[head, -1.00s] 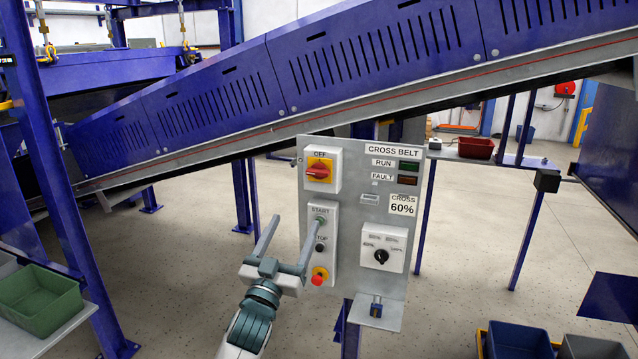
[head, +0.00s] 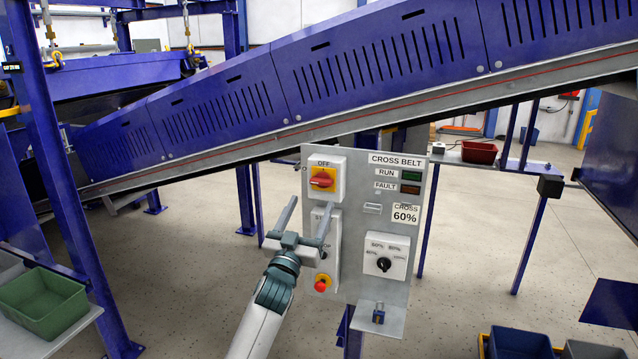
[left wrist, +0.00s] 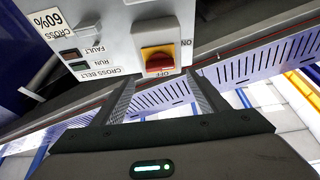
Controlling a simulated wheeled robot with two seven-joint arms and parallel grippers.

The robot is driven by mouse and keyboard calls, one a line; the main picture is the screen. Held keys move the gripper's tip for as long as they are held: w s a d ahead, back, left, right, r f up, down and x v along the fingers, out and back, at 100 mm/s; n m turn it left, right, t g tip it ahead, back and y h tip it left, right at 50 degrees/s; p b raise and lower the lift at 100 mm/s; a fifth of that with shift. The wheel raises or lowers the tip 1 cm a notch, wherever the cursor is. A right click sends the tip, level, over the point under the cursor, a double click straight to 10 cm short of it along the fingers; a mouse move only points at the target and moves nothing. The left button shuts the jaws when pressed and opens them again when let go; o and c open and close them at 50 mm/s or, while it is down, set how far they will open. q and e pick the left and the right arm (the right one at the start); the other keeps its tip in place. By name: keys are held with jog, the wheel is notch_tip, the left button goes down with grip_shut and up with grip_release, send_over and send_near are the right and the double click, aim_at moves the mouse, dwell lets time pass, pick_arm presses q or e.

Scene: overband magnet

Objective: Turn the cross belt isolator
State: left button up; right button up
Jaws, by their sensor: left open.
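The cross belt isolator is a red rotary handle (head: 322,179) on a yellow plate in a white box, under an OFF label at the top left of the grey CROSS BELT panel (head: 351,240). Its handle lies about level. It also shows in the left wrist view, upside down, as a red handle (left wrist: 159,62) beyond the fingers. My left gripper (head: 311,203) is open and empty, with its fingers pointing up, just below the isolator and apart from it. Its fingers (left wrist: 163,88) stand wide on both sides of the handle in the wrist view. My right gripper is not in view.
Below the isolator, a start/stop box with a red button (head: 321,285) is partly hidden by my gripper. A black selector knob (head: 383,264) and a small padlock (head: 378,316) are lower right. The blue conveyor (head: 330,70) slopes close above the panel.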

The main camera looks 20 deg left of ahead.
aim_at(320, 184)
pick_arm(q)
jog(key=p+x, duration=0.1)
jog(key=x, duration=0.5)
jog(key=shift+w+r+p, duration=0.15)
jog(key=shift+w+p, duration=0.05)
jog(key=shift+p, duration=0.1)
jog(key=shift+w+r, duration=0.2)
jog(key=shift+w, duration=0.45)
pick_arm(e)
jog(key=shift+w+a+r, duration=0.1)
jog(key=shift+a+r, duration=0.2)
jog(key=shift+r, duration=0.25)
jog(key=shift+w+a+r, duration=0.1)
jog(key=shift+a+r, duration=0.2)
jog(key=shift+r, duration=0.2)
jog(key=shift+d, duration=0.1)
pick_arm(q)
jog(key=c, duration=1.1)
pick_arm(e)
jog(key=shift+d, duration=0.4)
